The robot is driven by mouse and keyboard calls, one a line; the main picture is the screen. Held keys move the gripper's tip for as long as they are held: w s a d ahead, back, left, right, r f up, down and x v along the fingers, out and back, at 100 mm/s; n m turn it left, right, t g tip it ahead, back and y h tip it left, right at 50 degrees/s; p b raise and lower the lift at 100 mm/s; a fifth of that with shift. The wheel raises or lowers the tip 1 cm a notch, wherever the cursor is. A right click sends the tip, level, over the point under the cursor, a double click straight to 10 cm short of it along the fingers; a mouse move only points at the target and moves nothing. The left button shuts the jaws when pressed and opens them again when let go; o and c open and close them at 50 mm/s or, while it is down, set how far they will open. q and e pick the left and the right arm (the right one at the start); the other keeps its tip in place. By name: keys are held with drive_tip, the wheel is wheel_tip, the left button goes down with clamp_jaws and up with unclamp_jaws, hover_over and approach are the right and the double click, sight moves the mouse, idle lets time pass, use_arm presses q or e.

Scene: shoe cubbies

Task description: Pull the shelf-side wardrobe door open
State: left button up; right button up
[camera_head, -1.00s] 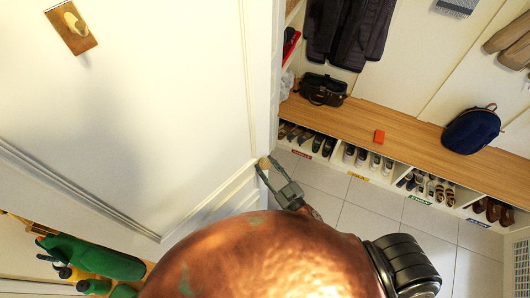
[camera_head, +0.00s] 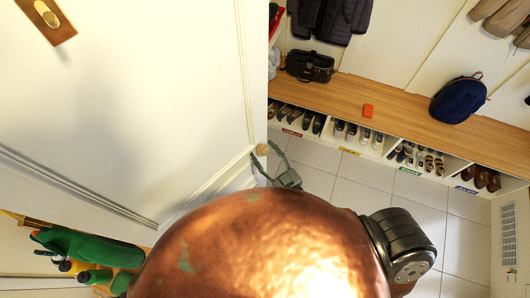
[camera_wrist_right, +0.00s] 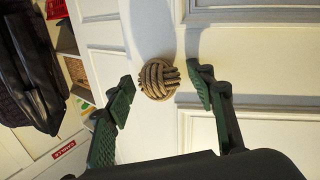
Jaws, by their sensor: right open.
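A white panelled door with a round, tan, knotted-rope knob (camera_wrist_right: 158,79) is close in front of my right gripper in the right wrist view. In the head view the knob (camera_head: 262,149) is small, at the edge of the white panels. My right gripper (camera_head: 266,157) is open, its green fingers pointing at the knob. In the right wrist view its fingertips (camera_wrist_right: 161,84) are on either side of the knob, with visible gaps, so they seem not to grip it. My left gripper is not in view.
Tiled floor (camera_head: 350,195) is clear.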

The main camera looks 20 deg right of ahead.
drive_tip(key=v, duration=1.2)
drive_tip(key=shift+c, duration=0.3)
